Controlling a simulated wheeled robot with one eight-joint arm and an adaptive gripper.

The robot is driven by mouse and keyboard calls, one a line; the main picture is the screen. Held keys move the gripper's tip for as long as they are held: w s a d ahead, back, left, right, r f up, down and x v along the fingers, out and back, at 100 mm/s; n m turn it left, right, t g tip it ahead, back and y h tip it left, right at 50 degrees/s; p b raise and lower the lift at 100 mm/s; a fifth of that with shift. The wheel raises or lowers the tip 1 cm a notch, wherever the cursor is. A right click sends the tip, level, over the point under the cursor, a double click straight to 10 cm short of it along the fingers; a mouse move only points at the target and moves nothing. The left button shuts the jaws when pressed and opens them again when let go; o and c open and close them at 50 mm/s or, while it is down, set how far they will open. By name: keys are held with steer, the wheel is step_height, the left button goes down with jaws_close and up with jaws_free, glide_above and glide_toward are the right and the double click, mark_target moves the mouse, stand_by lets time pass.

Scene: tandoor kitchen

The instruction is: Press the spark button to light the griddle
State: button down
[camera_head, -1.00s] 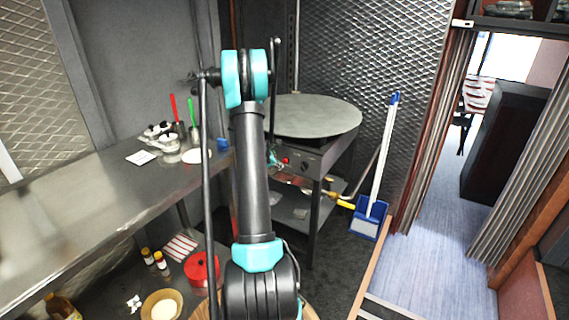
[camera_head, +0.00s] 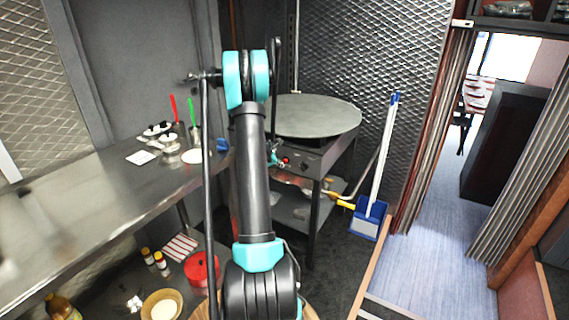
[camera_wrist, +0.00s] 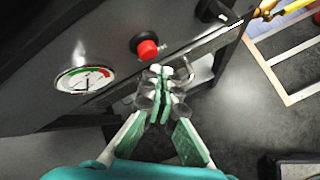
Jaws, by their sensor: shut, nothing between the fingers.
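The griddle (camera_head: 312,115) is a round grey plate on a dark metal stand behind my arm in the head view. Its front panel (camera_wrist: 100,50) fills the upper left of the wrist view. The red spark button (camera_wrist: 147,48) sits in a black collar on that panel; it also shows small in the head view (camera_head: 286,160). My gripper (camera_wrist: 166,72) is shut and empty, its fingertips just below the button in the wrist picture. I cannot tell whether they touch it. In the head view the gripper (camera_head: 274,160) is partly hidden behind my arm.
A dial gauge (camera_wrist: 83,79) is left of the button, and a black knob (camera_wrist: 212,10) is to the right. A yellow-handled gas valve (camera_head: 346,204) sticks out below the griddle. A blue dustpan (camera_head: 368,218) stands to the right. A steel counter (camera_head: 90,205) runs along the left.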

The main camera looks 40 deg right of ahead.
stand_by(0.7)
steer(key=shift+w+d, duration=0.15)
steer(key=shift+d, duration=0.2)
steer(key=shift+w+d, duration=0.2)
steer(key=shift+d, duration=0.3)
stand_by(0.7)
steer(key=shift+a, duration=0.1)
steer(key=shift+s+a, duration=0.4)
steer(key=shift+a, duration=0.35)
steer(key=shift+a, duration=0.1)
steer(key=shift+s+a, duration=0.3)
steer(key=shift+a, duration=0.45)
steer(key=shift+s+a, duration=0.35)
steer(key=shift+a, duration=0.4)
steer(key=shift+s+a, duration=0.3)
steer(key=shift+a, duration=0.45)
